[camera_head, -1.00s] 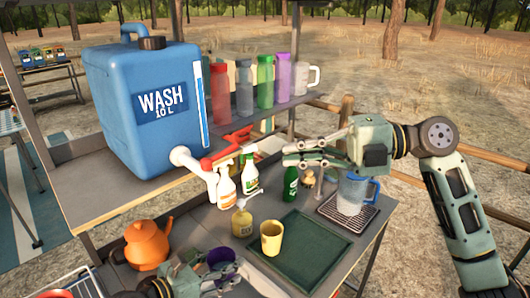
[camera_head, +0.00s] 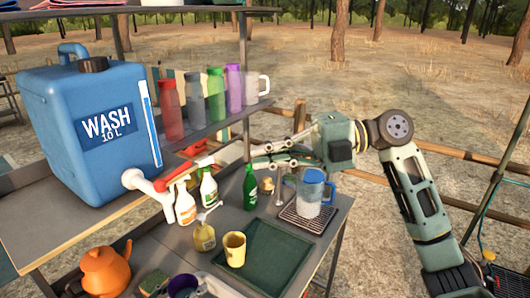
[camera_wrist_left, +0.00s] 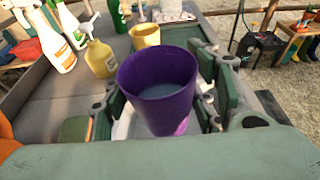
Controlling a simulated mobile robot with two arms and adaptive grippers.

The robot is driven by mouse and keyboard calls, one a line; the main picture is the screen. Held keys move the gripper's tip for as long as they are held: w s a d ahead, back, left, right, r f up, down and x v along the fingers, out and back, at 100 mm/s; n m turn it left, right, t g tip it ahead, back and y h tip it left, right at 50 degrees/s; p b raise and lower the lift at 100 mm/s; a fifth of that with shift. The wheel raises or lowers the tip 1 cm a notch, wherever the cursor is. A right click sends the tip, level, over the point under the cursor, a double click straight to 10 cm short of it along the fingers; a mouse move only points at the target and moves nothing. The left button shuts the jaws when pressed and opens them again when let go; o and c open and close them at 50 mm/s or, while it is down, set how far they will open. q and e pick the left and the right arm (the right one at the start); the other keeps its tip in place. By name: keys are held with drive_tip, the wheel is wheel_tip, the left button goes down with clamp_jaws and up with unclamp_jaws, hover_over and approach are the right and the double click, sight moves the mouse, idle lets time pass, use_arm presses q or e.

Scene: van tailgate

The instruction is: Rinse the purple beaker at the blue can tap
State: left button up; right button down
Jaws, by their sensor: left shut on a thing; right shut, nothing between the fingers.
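The blue can (camera_head: 60,140), marked WASH 10 L, stands on the left shelf. Its white tap (camera_head: 134,180) has a red lever (camera_head: 190,170) and points to the lower right. The purple beaker (camera_wrist_left: 157,85) is upright between the fingers of my left gripper (camera_wrist_left: 160,112), which is shut on it. Only part of the beaker (camera_head: 183,285) shows at the bottom of the head view, below the tap in the picture. Some greyish area shows inside it; I cannot tell what it is. My right gripper (camera_head: 258,156) is shut and empty, right of the red lever.
Spray bottles (camera_head: 185,204), a yellow soap bottle (camera_head: 204,236), a yellow cup (camera_head: 234,248) and a green bottle (camera_head: 250,188) crowd the counter. An orange kettle (camera_head: 105,270) is front left. The green tray (camera_head: 270,260) has bare room.

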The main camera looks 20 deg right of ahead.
use_arm(q)
drive_tip(key=shift+s+a+r+p, duration=0.1)
drive_tip(key=shift+s+a+p, duration=0.2)
drive_tip(key=shift+s, duration=0.4)
drive_tip(key=shift+s+a+r+p, duration=0.1)
drive_tip(key=shift+s+p, duration=0.3)
drive_tip(key=shift+s, duration=0.25)
drive_tip(key=shift+s+a+f+p, duration=0.1)
drive_tip(key=shift+s+a+p, duration=0.15)
drive_tip(key=shift+s, duration=0.4)
drive_tip(key=shift+s+a+f+p, duration=0.1)
drive_tip(key=shift+s+a+p, duration=0.1)
drive_tip(key=shift+s, duration=0.4)
drive_tip(key=shift+r, duration=0.1)
drive_tip(key=s+a+r+p, duration=0.1)
drive_tip(key=s+r+p, duration=0.3)
drive_tip(key=p, duration=0.1)
drive_tip(key=shift+s+a+p, duration=0.25)
drive_tip(key=shift+s+p, duration=0.1)
drive_tip(key=shift+s, duration=0.05)
idle(0.4)
